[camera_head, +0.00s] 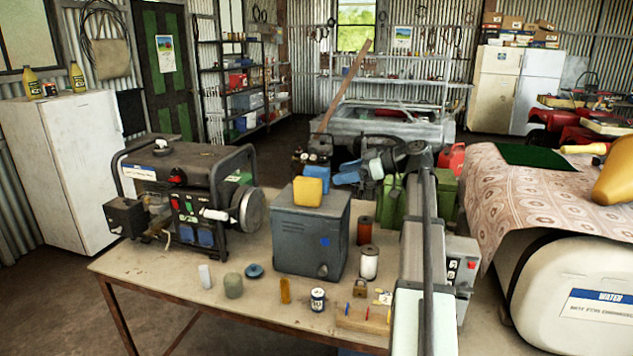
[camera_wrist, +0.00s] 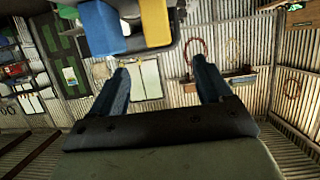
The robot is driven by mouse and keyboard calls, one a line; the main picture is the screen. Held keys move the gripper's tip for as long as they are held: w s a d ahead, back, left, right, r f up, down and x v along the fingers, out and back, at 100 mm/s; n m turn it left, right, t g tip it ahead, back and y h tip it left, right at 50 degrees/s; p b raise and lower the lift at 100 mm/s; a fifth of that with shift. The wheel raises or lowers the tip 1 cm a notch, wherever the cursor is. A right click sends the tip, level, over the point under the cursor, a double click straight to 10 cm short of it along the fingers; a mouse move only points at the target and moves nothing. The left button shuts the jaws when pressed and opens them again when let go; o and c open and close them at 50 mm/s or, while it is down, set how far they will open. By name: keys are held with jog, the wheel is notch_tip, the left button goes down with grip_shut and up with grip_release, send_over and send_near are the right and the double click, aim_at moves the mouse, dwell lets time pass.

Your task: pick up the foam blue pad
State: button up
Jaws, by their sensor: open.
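A blue block (camera_head: 320,147), which looks like the foam blue pad, shows behind a yellow block (camera_head: 308,191) in the head view. Its lower part is hidden there. In the wrist view the blue block (camera_wrist: 100,28) is at the upper left, beside the yellow block (camera_wrist: 156,22). The yellow block sits on top of a grey-blue metal box (camera_head: 310,240). My gripper (camera_head: 340,173) is just right of the blocks, around the height of the box top, pointing left. Its fingers (camera_wrist: 160,64) are apart with nothing between them.
A generator (camera_head: 185,195) stands left of the box on the workbench (camera_head: 215,305). Small cans, a spool (camera_head: 369,263) and a padlock sit along the bench front. A cloth-covered white water tank (camera_head: 575,290) is at right.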

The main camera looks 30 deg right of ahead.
jog(key=o, duration=0.4)
jog(key=shift+c, duration=0.2)
